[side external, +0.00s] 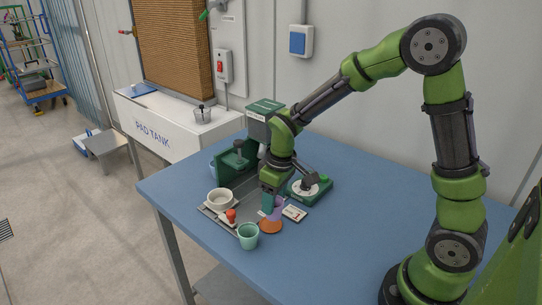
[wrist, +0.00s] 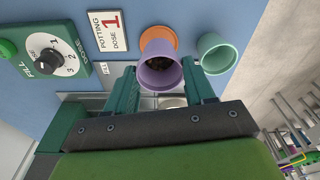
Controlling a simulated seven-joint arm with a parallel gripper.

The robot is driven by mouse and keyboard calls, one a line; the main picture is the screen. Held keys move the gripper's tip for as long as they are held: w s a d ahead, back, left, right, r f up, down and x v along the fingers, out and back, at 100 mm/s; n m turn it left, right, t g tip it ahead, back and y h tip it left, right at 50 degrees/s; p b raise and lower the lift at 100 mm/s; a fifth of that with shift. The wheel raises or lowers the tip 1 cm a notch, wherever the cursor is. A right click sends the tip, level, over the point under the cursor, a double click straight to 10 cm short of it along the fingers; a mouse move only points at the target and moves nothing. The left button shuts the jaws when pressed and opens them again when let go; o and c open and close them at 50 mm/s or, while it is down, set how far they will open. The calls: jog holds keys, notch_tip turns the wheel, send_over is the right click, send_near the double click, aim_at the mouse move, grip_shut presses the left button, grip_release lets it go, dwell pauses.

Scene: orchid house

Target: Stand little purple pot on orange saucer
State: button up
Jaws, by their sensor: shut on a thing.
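The little purple pot (wrist: 160,72) is between the fingers of my gripper (wrist: 160,88) in the wrist view, its open mouth toward the camera and something dark inside. In the side view the purple pot (side external: 278,211) is partly hidden by my gripper (side external: 269,204). My gripper is shut on it. The orange saucer (side external: 270,227) lies on the blue table directly below the pot. In the wrist view the saucer (wrist: 159,35) shows behind the pot as an orange rim. I cannot tell whether the pot touches the saucer.
A mint green pot (side external: 248,237) stands close beside the saucer. A potting dose card (side external: 294,213) and a green dial box (side external: 309,189) lie to the right.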

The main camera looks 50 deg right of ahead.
jog(key=shift+w+f, duration=0.25)
jog(key=shift+f, duration=0.65)
jog(key=shift+w+f, duration=0.2)
jog(key=shift+f, duration=0.7)
jog(key=shift+f, duration=0.2)
jog(key=o, duration=1.1)
